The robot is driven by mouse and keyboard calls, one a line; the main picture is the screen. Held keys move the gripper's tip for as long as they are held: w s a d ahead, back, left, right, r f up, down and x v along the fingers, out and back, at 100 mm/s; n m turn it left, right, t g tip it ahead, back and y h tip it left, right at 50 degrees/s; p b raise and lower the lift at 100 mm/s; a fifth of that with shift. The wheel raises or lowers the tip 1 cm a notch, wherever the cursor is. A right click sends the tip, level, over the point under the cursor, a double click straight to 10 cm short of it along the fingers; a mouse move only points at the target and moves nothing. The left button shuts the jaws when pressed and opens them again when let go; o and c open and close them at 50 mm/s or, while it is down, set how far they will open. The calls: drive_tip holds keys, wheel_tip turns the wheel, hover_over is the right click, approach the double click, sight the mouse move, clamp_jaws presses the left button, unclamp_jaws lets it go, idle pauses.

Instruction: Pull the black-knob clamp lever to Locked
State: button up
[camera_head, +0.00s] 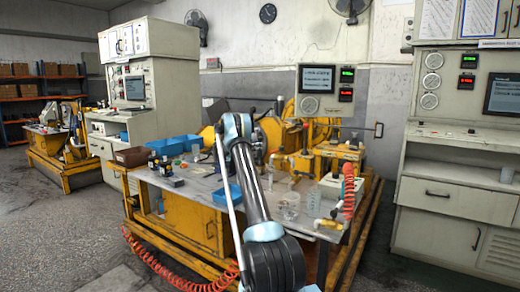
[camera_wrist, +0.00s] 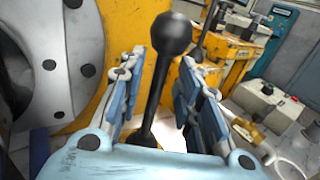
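The black-knob clamp lever shows in the wrist view, with a round black ball knob (camera_wrist: 172,34) on a dark rod (camera_wrist: 156,92). The rod leans slightly right toward the knob. My gripper (camera_wrist: 162,62) is open, with one blue-padded finger on each side of the rod. Gaps show between the rod and both fingers. The knob stands beyond the fingertips, and the rod's foot is partly hidden by my gripper body. In the head view my arm hides most of the gripper, and I cannot make out the lever clearly.
A large grey flange (camera_wrist: 50,60) with bolt holes and yellow machine parts stand close on the left in the wrist view. A grey control box (camera_wrist: 268,105) is at right. The workbench (camera_head: 205,185) holds blue bins (camera_head: 175,145), and an orange coiled hose (camera_head: 348,190) hangs at its right.

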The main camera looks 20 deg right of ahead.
drive_tip(key=shift+w+d, duration=0.1)
drive_tip(key=shift+d, duration=0.85)
clamp_jaws()
drive_tip(key=shift+d, duration=0.1)
